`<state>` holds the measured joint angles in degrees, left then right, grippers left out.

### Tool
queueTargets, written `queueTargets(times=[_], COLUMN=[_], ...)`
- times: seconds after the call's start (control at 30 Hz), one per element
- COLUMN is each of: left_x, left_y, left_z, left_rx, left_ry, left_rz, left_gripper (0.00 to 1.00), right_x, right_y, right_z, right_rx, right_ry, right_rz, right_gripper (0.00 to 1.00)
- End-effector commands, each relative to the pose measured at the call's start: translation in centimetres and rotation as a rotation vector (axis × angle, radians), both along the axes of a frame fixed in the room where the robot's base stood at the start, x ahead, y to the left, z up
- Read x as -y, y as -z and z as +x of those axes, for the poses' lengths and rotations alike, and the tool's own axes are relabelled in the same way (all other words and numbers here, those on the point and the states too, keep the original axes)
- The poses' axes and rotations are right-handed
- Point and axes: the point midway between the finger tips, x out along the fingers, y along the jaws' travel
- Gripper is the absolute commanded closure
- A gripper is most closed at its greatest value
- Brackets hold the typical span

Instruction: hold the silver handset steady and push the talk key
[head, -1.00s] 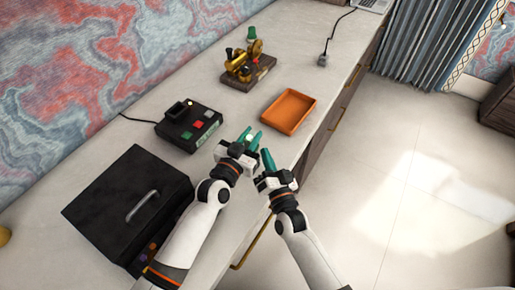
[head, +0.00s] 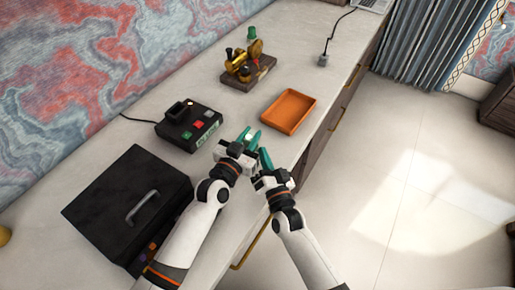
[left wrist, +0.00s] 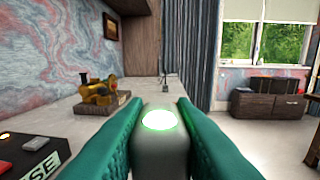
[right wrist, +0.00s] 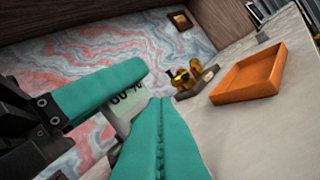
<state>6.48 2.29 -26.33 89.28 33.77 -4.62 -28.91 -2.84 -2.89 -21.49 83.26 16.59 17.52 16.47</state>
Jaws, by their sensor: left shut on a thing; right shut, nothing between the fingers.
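My left gripper (head: 247,136) is shut on the silver handset (left wrist: 160,148), above the desk's front edge. In the left wrist view, the handset stands between the teal fingers, with a glowing white disc (left wrist: 159,120) rimmed in green on its end. In the right wrist view, a pale green display (right wrist: 127,98) showing a percentage lies partly behind the fingers. My right gripper (head: 264,157) is shut and empty, its fingertips close beside the left fingers; I cannot tell whether they touch the handset. The talk key cannot be clearly made out.
A black box with coloured buttons (head: 180,137) and a larger black case with a handle (head: 115,212) stand on the desk (head: 215,83). A brass device on a wooden base (head: 246,72) stands farther back.

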Motion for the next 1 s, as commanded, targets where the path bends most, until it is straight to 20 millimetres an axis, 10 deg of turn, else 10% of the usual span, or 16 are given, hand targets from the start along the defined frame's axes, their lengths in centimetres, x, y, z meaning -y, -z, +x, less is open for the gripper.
queueTargets(times=[1.0], left_x=[0.75], left_y=[0.16], left_z=[-0.44], left_rx=[-0.011], left_ry=[0.013], left_rz=[-0.010], left_gripper=[1.00], right_x=[-1.05], right_y=[-0.50], right_z=[0.34], right_rx=[0.007], right_ry=[-0.008], right_rz=[0.001], right_gripper=[1.00])
